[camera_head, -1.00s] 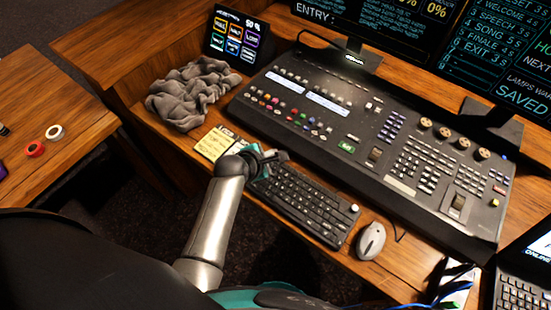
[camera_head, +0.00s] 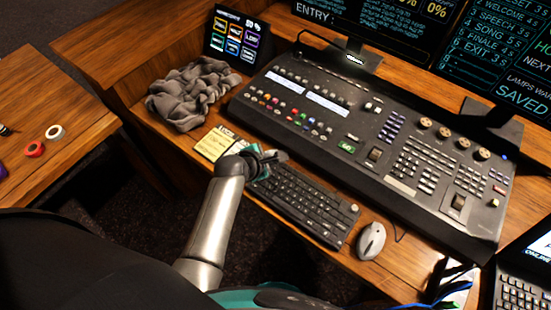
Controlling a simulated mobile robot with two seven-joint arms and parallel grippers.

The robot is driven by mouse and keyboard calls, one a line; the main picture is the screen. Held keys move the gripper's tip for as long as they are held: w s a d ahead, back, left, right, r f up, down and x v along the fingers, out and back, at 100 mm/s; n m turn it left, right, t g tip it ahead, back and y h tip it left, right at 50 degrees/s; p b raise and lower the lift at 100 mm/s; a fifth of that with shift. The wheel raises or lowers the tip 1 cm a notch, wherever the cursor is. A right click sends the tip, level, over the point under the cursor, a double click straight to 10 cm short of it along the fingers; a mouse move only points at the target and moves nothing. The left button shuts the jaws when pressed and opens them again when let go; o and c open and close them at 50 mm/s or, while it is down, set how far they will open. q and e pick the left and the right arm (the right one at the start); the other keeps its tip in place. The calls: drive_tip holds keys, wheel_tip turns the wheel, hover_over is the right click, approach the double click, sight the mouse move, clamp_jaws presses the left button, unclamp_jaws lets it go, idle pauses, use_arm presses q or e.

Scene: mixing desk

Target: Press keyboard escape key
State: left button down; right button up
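The black keyboard (camera_head: 305,203) lies on the desk in front of the mixing console. My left gripper (camera_head: 272,158) is over the keyboard's upper left corner. The gripper and wrist hide that corner, so the escape key cannot be seen. I cannot tell whether the fingertips touch a key, or whether the fingers are open or shut. My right gripper is not in view; a dark and teal part of my own body shows at the bottom edge.
The mixing console (camera_head: 350,130) stands right behind the keyboard. A grey mouse (camera_head: 371,241) lies to its right. Yellow notes (camera_head: 213,145) and a crumpled grey cloth (camera_head: 190,92) lie to the left. A small touch screen (camera_head: 234,38) stands at the back left.

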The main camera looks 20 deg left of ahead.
use_arm(q)
drive_tip(key=shift+f, duration=0.15)
drive_tip(key=shift+f, duration=0.25)
drive_tip(key=shift+f, duration=0.35)
idle(0.6)
drive_tip(key=shift+r, duration=0.1)
drive_tip(key=shift+r+p, duration=0.65)
drive_tip(key=shift+p, duration=0.2)
drive_tip(key=shift+r, duration=0.1)
wheel_tip(320, 180, up, 5)
drive_tip(key=p, duration=0.6)
idle(0.4)
